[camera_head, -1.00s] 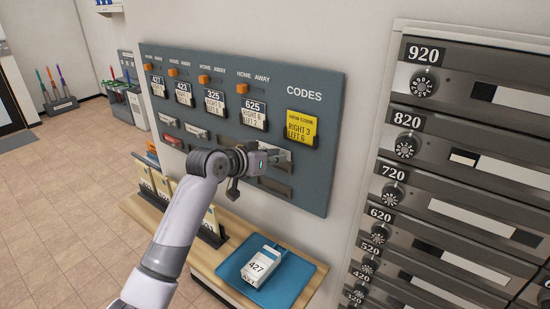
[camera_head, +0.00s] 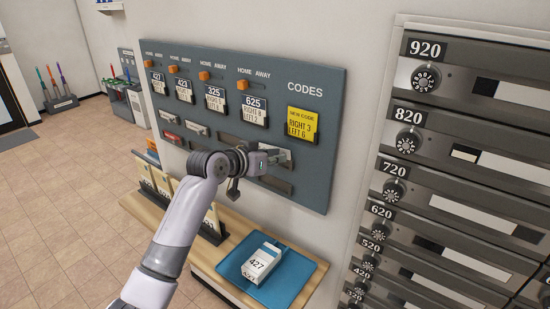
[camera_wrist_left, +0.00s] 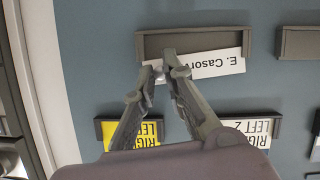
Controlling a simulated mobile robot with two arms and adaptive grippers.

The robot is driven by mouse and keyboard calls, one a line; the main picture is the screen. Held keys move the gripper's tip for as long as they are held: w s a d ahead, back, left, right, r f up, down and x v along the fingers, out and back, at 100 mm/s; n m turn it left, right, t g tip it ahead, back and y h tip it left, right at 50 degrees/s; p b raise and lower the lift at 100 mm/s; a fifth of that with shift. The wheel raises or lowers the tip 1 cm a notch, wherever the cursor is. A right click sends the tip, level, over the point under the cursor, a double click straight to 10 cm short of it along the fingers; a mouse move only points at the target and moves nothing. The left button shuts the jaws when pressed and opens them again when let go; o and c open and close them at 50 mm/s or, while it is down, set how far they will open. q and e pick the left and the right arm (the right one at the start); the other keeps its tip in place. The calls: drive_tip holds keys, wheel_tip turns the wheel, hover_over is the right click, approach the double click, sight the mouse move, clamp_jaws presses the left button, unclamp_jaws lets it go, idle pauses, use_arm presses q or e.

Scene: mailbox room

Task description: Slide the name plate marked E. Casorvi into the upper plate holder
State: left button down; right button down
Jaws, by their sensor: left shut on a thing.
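The white name plate marked E. Casorvi (camera_wrist_left: 215,66) shows upside down in the left wrist view. My left gripper (camera_wrist_left: 160,70) is shut on it near its left end in that view. The plate lies over one long edge of a dark plate holder (camera_wrist_left: 190,42), slightly tilted; I cannot tell whether it is in the slot. In the head view my left gripper (camera_head: 262,161) is at the board, with part of the plate (camera_head: 281,157) showing beside it. A lower dark holder (camera_head: 275,185) is below the gripper. My right gripper is out of view.
The grey board (camera_head: 315,185) carries number cards, orange sliders and a yellow code card (camera_head: 301,124). Another dark holder (camera_wrist_left: 301,42) is beside the first one. Below, a blue tray (camera_head: 297,280) holds a box marked 427 (camera_head: 262,263). Mailboxes (camera_head: 460,150) stand at the right.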

use_arm(q)
drive_tip(key=shift+s+f, duration=0.1)
drive_tip(key=shift+f, duration=1)
drive_tip(key=shift+s+f+b, duration=0.1)
drive_tip(key=shift+f+b, duration=0.3)
drive_tip(key=shift+b, duration=0.05)
drive_tip(key=c, duration=2)
unclamp_jaws()
drive_tip(key=shift+d, duration=0.1)
drive_tip(key=shift+o, duration=1.4)
drive_tip(key=shift+w+d, duration=0.1)
drive_tip(key=shift+w, duration=0.25)
drive_tip(key=shift+o, duration=0.7)
drive_tip(key=shift+r, duration=0.15)
drive_tip(key=shift+s+r, duration=0.15)
drive_tip(key=shift+o, duration=0.2)
